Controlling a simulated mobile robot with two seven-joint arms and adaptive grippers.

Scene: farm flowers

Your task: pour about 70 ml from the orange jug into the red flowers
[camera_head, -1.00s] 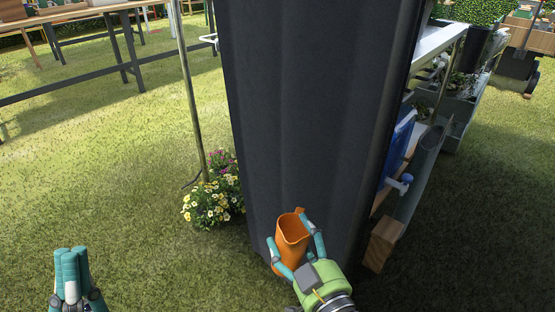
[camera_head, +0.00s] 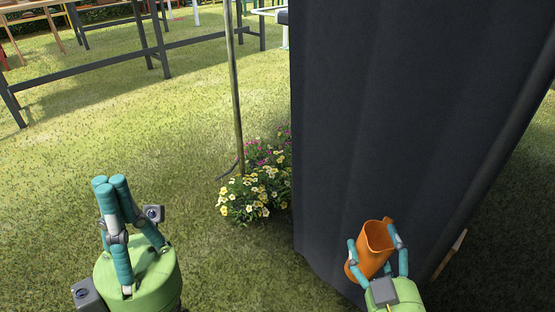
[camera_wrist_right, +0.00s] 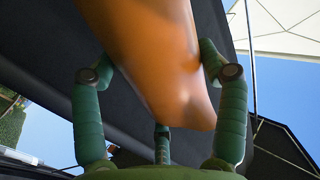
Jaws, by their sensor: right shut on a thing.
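The orange jug (camera_head: 375,243) is held by my right gripper (camera_head: 378,245) in front of the dark cloth, its open top tilted somewhat. In the right wrist view the orange jug (camera_wrist_right: 155,55) fills the space between the teal fingers (camera_wrist_right: 160,95). The jug's contents are not visible. My left gripper (camera_head: 112,185) is at the left, over the grass, with its fingertips together and nothing seen in them. No clearly red flowers show; a pink-magenta patch (camera_head: 262,153) grows behind yellow and white flowers (camera_head: 257,194), left of the cloth.
The dark hanging cloth (camera_head: 390,120) blocks the right side. A thin metal pole (camera_head: 235,90) stands by the flowers. Dark-framed tables (camera_head: 150,45) stand at the back left. The grass (camera_head: 130,130) between is clear.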

